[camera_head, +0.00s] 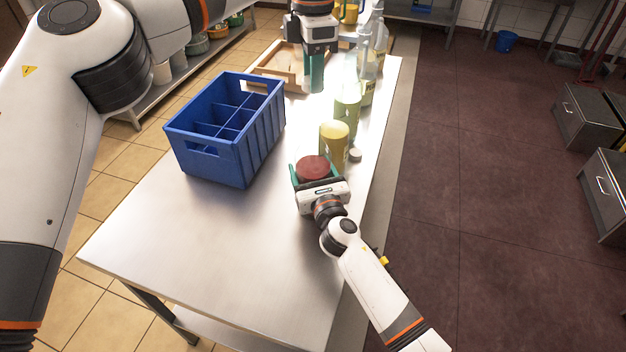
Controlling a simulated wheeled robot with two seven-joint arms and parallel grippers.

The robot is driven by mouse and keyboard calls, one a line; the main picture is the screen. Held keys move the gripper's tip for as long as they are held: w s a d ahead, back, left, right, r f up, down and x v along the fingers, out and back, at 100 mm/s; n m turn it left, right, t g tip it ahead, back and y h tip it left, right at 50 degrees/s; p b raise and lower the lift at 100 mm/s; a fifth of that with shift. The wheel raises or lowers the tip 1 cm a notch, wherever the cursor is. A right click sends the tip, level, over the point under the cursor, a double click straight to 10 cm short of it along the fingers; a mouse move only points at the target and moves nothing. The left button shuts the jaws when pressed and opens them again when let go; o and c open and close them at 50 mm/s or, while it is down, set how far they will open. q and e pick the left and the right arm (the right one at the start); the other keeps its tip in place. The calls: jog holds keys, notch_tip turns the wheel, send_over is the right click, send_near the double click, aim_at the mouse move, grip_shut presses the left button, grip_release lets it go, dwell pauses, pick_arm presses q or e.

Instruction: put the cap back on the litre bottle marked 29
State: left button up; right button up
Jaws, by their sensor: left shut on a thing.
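My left gripper (315,74) points down over the far part of the steel table. Its teal fingers are close together on a small thing that they mostly hide; I cannot tell whether it is the cap. Bottles stand in a row along the table's right side: a yellowish one (333,140), a pale green one (347,103) and clear ones farther back (367,62). No number is readable, so I cannot tell which is 29. My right gripper (315,176) has teal fingers on both sides of a dark red round thing (313,168); whether they press on it is unclear.
A blue divided crate (222,166) stands left of the bottles. A small brownish disc (355,155) lies beside the yellowish bottle. A wooden tray (268,70) is at the back. The table's front part (230,250) is clear.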

pick_arm(q)
jog(key=shift+f, duration=2.5)
jog(key=shift+f, duration=0.1)
jog(key=shift+f, duration=0.75)
jog(key=shift+f, duration=0.6)
